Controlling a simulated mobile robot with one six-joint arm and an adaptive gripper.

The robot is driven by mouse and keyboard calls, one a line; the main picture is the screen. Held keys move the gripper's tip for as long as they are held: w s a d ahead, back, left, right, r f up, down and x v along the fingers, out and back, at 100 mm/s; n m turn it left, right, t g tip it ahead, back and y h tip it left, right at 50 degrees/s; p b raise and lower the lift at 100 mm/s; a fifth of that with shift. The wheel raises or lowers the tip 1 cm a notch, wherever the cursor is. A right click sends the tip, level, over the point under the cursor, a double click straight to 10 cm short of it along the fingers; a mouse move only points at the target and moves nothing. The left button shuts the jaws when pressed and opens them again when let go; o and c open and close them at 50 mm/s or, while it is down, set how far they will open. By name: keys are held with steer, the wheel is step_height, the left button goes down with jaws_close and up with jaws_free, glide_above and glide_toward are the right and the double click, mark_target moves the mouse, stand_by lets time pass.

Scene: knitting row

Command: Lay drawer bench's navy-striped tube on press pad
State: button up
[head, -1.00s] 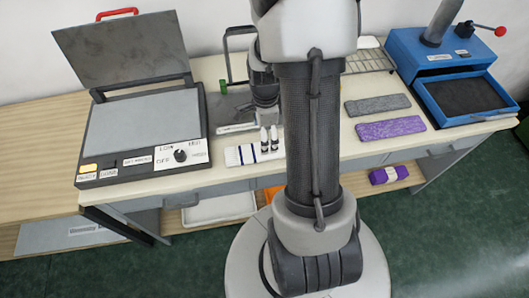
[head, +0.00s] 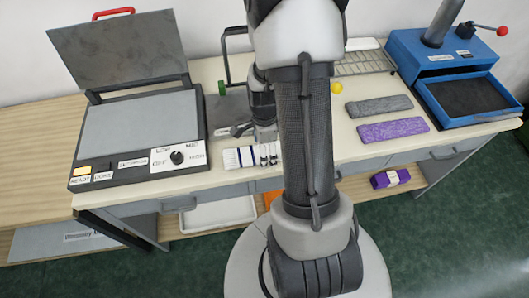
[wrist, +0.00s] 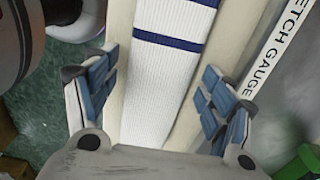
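The navy-striped tube (head: 239,157) is a flat white knit with navy stripes, lying on the bench top near its front edge. In the wrist view the tube (wrist: 164,75) runs lengthwise between my fingers, with two navy stripes across its upper part. My gripper (wrist: 158,85) is open, with one blue-padded finger on each side of the tube and a visible gap to it. In the head view my gripper (head: 267,155) is at the tube's right end and hides part of it. The grey press pad (head: 140,122) is bare, under the raised press lid (head: 120,52).
A stretch gauge strip (wrist: 282,50) lies right of the tube in the wrist view. Grey (head: 378,105) and purple (head: 393,130) knits lie to the right, beside a blue press (head: 445,65). A control panel with a knob (head: 177,157) fronts the pad.

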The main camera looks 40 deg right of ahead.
steer(key=c, duration=0.7)
steer(key=shift+o, duration=0.2)
